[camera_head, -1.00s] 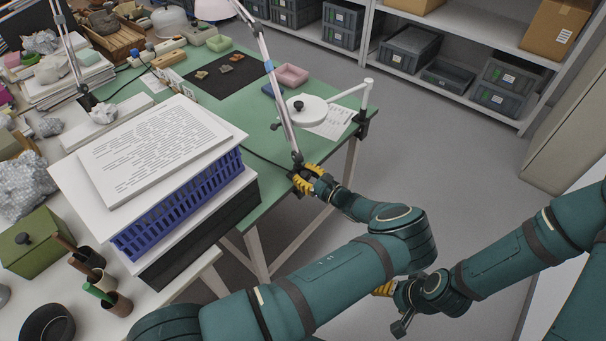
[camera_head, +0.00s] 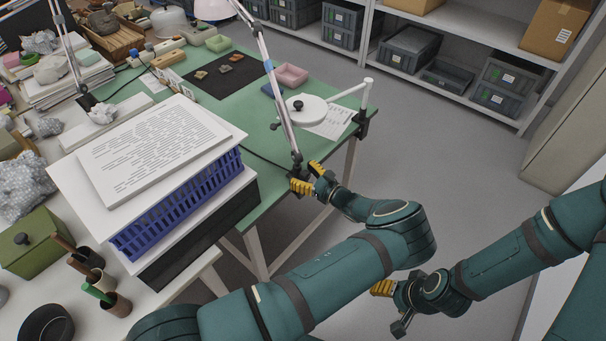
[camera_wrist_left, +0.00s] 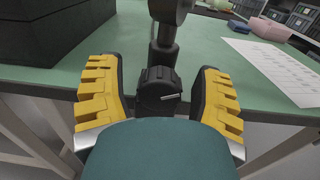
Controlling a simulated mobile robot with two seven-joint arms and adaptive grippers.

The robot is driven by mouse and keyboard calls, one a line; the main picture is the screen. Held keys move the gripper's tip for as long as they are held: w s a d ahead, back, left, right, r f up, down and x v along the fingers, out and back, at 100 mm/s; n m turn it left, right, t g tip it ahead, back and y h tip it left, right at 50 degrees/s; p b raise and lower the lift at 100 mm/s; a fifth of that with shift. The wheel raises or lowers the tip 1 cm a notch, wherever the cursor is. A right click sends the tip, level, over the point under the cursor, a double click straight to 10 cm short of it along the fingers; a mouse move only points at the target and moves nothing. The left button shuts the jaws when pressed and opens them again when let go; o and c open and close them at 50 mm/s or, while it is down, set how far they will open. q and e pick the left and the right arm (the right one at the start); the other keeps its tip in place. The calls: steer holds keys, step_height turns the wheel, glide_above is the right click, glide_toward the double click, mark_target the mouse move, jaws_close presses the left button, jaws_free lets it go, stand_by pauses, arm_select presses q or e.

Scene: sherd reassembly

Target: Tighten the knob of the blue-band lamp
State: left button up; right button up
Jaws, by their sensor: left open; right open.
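The blue-band lamp has a thin grey arm with a blue band (camera_head: 268,66) and stands at the front edge of the green table. Its black knob (camera_wrist_left: 160,92), with a pale line on its face, sits low on the lamp's clamp post in the left wrist view. My left gripper (camera_head: 309,178) is at the lamp's foot. In the left wrist view its yellow-padded fingers (camera_wrist_left: 157,85) stand open on either side of the knob, with gaps on both sides. In the head view the knob is too small to make out.
A blue crate (camera_head: 185,205) with papers on top stands left of the lamp. A white round-headed lamp (camera_head: 307,108) is clamped at the table's right corner. Another lamp (camera_head: 66,45) stands at the far left. The floor (camera_head: 440,170) right of the table is clear.

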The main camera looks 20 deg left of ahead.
arm_select(q)
steer(key=shift+d, duration=0.1)
steer(key=v, duration=1.1)
steer(key=shift+d, duration=0.35)
steer(key=shift+s, duration=0.2)
